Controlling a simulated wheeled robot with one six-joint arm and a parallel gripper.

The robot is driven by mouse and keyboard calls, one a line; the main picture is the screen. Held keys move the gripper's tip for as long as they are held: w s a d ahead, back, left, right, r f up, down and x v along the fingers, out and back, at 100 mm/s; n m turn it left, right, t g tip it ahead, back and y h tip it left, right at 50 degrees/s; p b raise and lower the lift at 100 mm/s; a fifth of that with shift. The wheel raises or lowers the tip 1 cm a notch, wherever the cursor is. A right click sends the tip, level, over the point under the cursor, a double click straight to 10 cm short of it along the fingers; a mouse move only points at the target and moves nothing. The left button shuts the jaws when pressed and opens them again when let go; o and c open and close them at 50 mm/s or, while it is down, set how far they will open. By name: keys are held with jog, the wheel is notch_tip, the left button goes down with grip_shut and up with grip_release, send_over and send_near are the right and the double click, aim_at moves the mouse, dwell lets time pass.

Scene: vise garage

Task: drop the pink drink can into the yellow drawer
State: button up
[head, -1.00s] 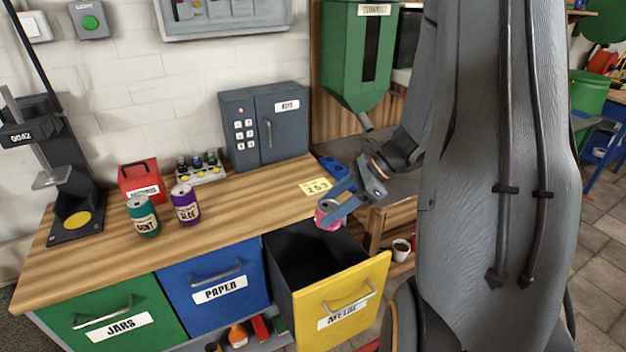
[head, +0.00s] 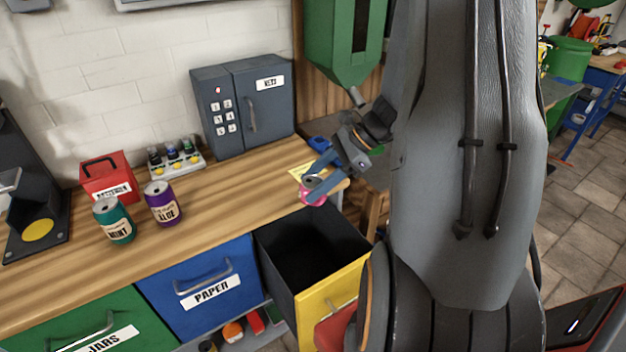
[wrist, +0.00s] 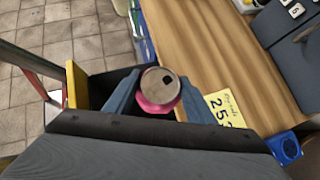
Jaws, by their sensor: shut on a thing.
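The pink drink can (head: 313,194) is held between the blue fingers of my gripper (head: 316,180), near the bench's front edge, above the back of the open drawer. In the wrist view the can (wrist: 160,90) shows its top between the two fingers of my gripper (wrist: 157,95). The yellow drawer (head: 330,300) is pulled out, with a dark, empty-looking inside. In the wrist view a yellow edge of the drawer (wrist: 76,86) shows left of the can. Part of the drawer front is hidden behind my own body.
A teal can (head: 114,221) and a purple can (head: 163,204) stand on the wooden bench (head: 235,195). A red box (head: 107,177), a tray of small bottles (head: 176,158) and a grey keypad cabinet (head: 240,103) stand behind. The blue paper drawer (head: 208,285) is shut.

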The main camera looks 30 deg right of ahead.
jog(key=shift+f+b, duration=1.25)
jog(key=shift+f, duration=0.5)
jog(key=o, duration=1.2)
jog(key=shift+c, duration=0.2)
jog(key=shift+d+r, duration=0.1)
jog(key=b+v, duration=0.1)
jog(key=v, duration=0.6)
jog(key=shift+s+d+r, duration=0.15)
jog(key=shift+d+r, duration=0.05)
